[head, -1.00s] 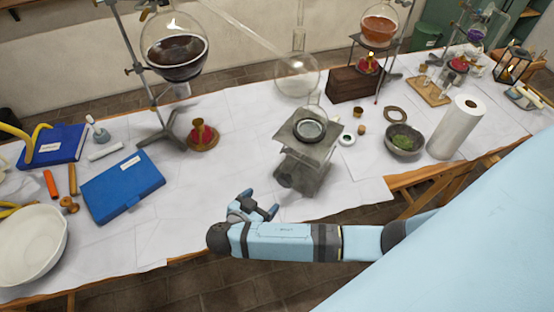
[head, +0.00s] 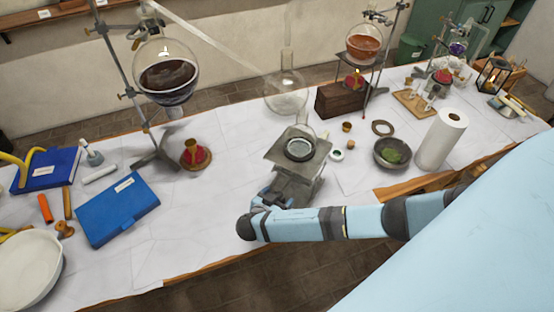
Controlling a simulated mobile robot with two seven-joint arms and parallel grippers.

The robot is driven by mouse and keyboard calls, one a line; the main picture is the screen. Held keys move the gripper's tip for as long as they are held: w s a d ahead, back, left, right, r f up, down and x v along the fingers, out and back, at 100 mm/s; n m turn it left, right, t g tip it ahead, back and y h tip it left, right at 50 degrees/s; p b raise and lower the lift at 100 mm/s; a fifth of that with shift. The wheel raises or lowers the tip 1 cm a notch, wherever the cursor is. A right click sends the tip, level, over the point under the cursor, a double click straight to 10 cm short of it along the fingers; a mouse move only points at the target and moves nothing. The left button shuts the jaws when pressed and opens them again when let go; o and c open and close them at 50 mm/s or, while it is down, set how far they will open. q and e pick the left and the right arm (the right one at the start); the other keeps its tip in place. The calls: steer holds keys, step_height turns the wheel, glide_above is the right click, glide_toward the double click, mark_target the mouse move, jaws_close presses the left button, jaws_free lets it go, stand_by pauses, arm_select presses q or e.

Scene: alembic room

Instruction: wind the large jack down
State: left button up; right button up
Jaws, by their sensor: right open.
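The large jack (head: 318,160) stands near the table's front edge, a grey square platform on a folding frame. A round dish (head: 299,149) rests on its platform, below a clear flask (head: 287,92). My right gripper (head: 276,196) is at the front left of the jack's lower part, with its fingers open. It covers part of the jack's base and side, so the winding knob does not show clearly. I cannot tell whether the fingers touch the jack. My left gripper is not in view.
To the right are a stone bowl (head: 392,152) and a paper roll (head: 441,140). The white-covered table between book and jack is clear.

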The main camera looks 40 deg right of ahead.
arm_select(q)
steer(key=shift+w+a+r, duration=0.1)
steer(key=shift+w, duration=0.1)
arm_select(e)
steer(key=shift+c, duration=0.2)
steer(key=c, duration=0.9)
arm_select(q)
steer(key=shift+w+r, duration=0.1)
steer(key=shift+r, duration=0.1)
arm_select(e)
steer(key=shift+a, duration=0.1)
